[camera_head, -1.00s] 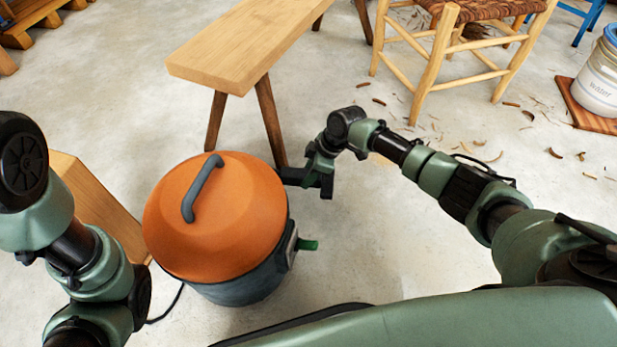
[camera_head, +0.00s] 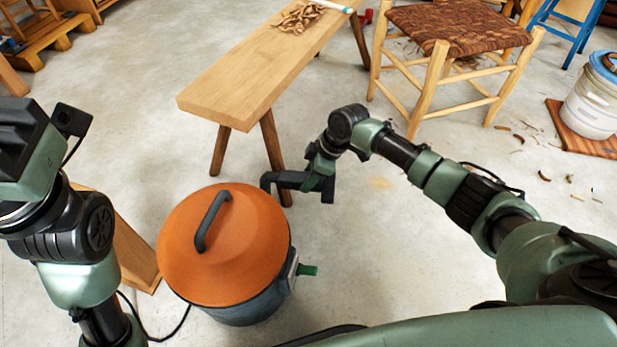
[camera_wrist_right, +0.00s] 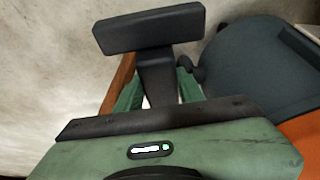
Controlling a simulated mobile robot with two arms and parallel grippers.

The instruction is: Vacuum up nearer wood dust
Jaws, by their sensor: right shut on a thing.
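A faint tan patch of wood dust (camera_head: 380,183) lies on the floor just right of my right gripper. The vacuum (camera_head: 225,245) has an orange lid with a grey handle and stands upright on the floor; its dark side also shows in the right wrist view (camera_wrist_right: 245,70). My right gripper (camera_head: 322,186) is shut on the black vacuum nozzle (camera_head: 285,181), low between the vacuum and the dust, with the wide head pointing left. The nozzle crosses the right wrist view (camera_wrist_right: 150,30). My left arm's end (camera_head: 22,150) is at the left; its fingers are not visible.
A wooden bench (camera_head: 250,70) with a pile of shavings (camera_head: 298,17) stands behind the vacuum. A woven-seat chair (camera_head: 450,30) is behind right. Several shavings (camera_head: 545,177) lie farther right, near a white bucket (camera_head: 595,100). A black cord (camera_head: 170,335) lies front left.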

